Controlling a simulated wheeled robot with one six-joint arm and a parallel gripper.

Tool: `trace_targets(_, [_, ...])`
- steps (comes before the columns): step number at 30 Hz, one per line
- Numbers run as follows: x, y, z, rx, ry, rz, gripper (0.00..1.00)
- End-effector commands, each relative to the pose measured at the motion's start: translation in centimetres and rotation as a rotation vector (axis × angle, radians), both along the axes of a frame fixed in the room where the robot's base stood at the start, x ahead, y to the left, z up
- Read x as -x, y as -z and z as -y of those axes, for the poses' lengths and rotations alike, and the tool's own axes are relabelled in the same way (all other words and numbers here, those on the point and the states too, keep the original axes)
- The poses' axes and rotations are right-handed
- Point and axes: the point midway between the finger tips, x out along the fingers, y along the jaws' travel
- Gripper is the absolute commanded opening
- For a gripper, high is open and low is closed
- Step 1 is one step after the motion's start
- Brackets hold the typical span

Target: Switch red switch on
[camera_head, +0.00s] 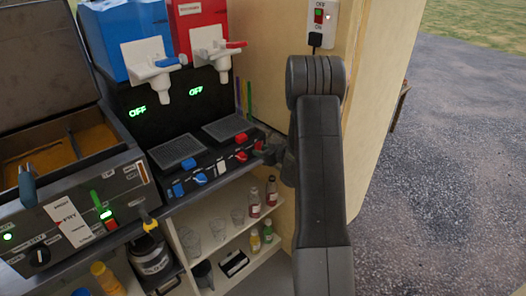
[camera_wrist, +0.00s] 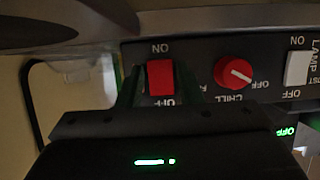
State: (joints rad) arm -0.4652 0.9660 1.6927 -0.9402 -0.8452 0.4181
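The red switch (camera_wrist: 161,78) is a rocker in the dark control panel, with ON and OFF marked at its two ends. In the wrist view my gripper (camera_wrist: 159,92) has dark fingers apart on either side of it. Contact with the switch cannot be told, nor which way it is tipped. In the head view my gripper (camera_head: 270,151) is at the right end of the panel, by the red switch (camera_head: 258,145). The display above that side, under the red dispenser (camera_head: 203,25), reads OFF in green.
A red CHILL knob (camera_wrist: 234,73) and a white LAMP switch (camera_wrist: 298,68) sit beside the red switch. A blue dispenser (camera_head: 122,38) stands left of the red one. A fryer (camera_head: 65,215) is at left; bottles and cups stand on shelves below. A wooden wall is close at right.

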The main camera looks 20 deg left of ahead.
Motion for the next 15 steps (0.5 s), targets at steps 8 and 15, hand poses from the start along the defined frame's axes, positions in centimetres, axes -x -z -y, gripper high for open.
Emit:
trace_targets(8, [0.01,0.09,0.01,-0.003,0.000,0.001,0.03])
trace_targets(15, [-0.03,0.87,-0.02,-0.066,0.000,0.027,0.03])
